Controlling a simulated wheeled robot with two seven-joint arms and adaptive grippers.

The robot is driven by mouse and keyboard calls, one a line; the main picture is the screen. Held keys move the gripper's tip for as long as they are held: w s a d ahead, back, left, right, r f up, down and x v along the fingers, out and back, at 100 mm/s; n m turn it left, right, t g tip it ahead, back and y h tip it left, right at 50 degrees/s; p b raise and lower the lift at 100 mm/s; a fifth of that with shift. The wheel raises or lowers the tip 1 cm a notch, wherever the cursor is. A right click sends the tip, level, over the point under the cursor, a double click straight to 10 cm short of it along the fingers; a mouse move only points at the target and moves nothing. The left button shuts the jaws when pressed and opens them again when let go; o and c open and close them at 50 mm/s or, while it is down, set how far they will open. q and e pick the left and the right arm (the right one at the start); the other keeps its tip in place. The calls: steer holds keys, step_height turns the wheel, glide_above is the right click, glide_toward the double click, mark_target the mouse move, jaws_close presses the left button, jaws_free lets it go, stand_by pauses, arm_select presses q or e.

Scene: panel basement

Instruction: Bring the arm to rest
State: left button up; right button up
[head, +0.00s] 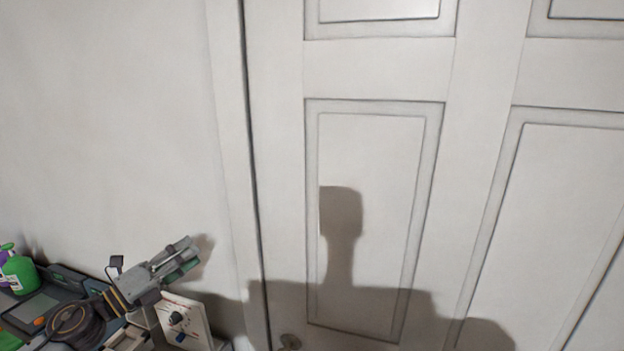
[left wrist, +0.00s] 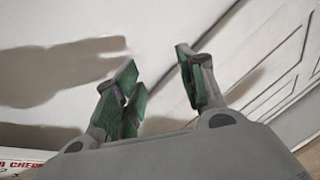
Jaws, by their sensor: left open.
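My left gripper (head: 188,256) is at the lower left of the head view, raised above the equipment there and in front of the pale wall. In the left wrist view its two green-padded fingers (left wrist: 160,85) stand apart with nothing between them. The gripper's shadow falls on the wall behind it. My right gripper is in neither view.
A white panel with knobs (head: 188,325) stands just below my left gripper. A green bottle (head: 20,274) stands at the far left. The wall (head: 110,130) above is bare.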

arm_select(q)
steer(key=s+a+f+n+g+y, duration=0.1)
steer(key=s+a+f+n+y, duration=0.15)
steer(key=f+n+y, duration=0.8)
steer(key=s+a+f+n+g+y, duration=0.15)
steer(key=s+f+n+y, duration=0.3)
steer(key=f+n, duration=0.65)
steer(key=s+d+f+n+g+h, duration=0.2)
steer(key=s+d+f+n+g, duration=0.3)
steer(key=s, duration=0.4)
steer(key=s+d+f+n+g+h, duration=0.1)
steer(key=s+d+f+n+g, duration=0.3)
steer(key=s+d, duration=0.4)
steer(key=s+a+f+m+g+b, duration=0.1)
steer(key=s+f+b, duration=0.15)
steer(key=f, duration=1.65)
steer(key=s+a+f+g+b, duration=0.1)
steer(key=f+b, duration=0.2)
steer(key=f, duration=1.6)
steer(key=s+a+f+b, duration=0.2)
steer(key=s+f, duration=0.9)
steer(key=f, duration=0.1)
steer(key=s+a+f+g+b, duration=0.1)
steer(key=s+a+f+b, duration=0.1)
steer(key=s+f, duration=0.9)
steer(key=shift+s+f, duration=0.2)
steer(key=shift+f, duration=0.95)
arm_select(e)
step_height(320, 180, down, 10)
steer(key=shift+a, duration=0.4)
